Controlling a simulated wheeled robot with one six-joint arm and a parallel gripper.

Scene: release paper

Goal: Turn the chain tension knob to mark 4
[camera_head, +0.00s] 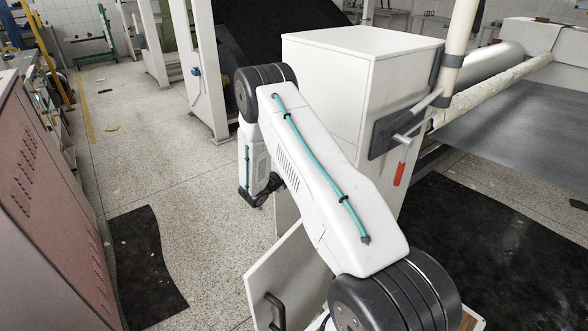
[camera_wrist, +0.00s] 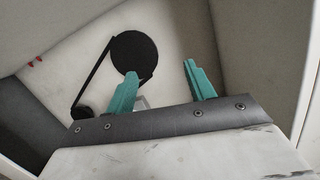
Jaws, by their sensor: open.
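In the wrist view my gripper (camera_wrist: 160,68) has two teal fingers spread well apart, with nothing held between them. Beyond them is the pale inside of a box-like space. A large black disc (camera_wrist: 134,54) is on its back wall, with a dark chain or belt (camera_wrist: 93,72) running from it to a small black wheel (camera_wrist: 83,112) at lower left. The left fingertip overlaps the disc in the picture; I cannot tell the gap. A small light grey piece (camera_wrist: 142,102) shows partly behind the left finger. I cannot make out the tension knob or its mark numbers.
In the head view a white cabinet (camera_head: 345,85) stands behind my arm, with an open door (camera_head: 290,275) at lower centre. A lever with a red handle (camera_head: 400,173) sticks out at its right. A reddish cabinet (camera_head: 45,200) is at left; speckled floor (camera_head: 145,140) lies between.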

